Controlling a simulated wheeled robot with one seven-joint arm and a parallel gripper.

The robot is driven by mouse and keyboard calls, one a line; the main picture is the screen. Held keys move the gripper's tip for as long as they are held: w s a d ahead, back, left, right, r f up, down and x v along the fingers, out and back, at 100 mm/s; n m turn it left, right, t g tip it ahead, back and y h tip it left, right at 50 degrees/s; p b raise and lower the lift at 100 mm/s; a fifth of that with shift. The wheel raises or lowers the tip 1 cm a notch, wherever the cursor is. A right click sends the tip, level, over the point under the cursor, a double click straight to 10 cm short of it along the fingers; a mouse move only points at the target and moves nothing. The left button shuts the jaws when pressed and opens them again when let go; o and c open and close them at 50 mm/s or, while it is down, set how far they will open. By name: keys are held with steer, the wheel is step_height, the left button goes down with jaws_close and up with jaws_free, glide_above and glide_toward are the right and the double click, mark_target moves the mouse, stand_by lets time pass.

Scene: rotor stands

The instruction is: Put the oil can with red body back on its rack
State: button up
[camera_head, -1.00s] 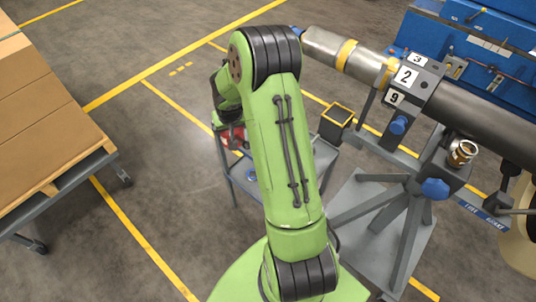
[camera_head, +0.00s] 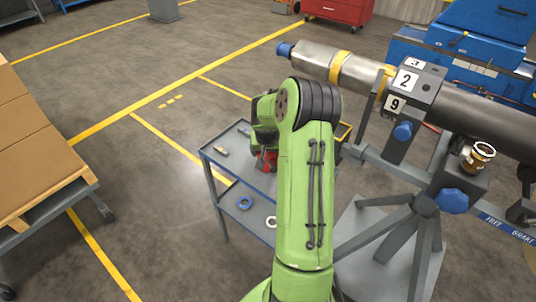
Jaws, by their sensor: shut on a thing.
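The oil can with red body (camera_head: 266,161) shows as a small red patch beside and below my arm's wrist, over the small grey cart. My gripper (camera_head: 262,151) is shut on it, though my green arm hides most of the fingers and the can. I cannot tell whether the can touches the cart. A dark holder with a yellow rim (camera_head: 346,130) sits just right of my arm, mostly hidden behind it. I cannot tell for certain that it is the can's rack.
The grey two-shelf cart (camera_head: 207,157) holds small parts, a blue ring (camera_head: 245,202) and a white ring (camera_head: 271,222). The large rotor (camera_head: 460,112) on its stand (camera_head: 425,207) fills the right. A pallet cart with cartons (camera_head: 30,155) stands left.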

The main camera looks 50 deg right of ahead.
mark_target(268, 161)
steer(key=o, duration=1.8)
steer(key=shift+f, duration=0.15)
steer(key=p+v, duration=0.3)
steer(key=v, duration=0.9)
steer(key=s+a+r+n+t, duration=0.15)
steer(key=a+r+n, duration=0.25)
steer(key=a+r, duration=0.7)
steer(key=s+a+n+y, duration=0.1)
steer(key=s+a+n, duration=0.2)
steer(key=s+a, duration=0.5)
steer(key=s+a+r+n+t+y, duration=0.1)
steer(key=s+a+n+y, duration=0.1)
steer(key=s+a, duration=0.6)
steer(key=a, duration=0.2)
steer(key=shift+s+a+r+n, duration=0.25)
steer(key=shift+s+a+n, duration=0.05)
steer(key=shift+a+n, duration=0.1)
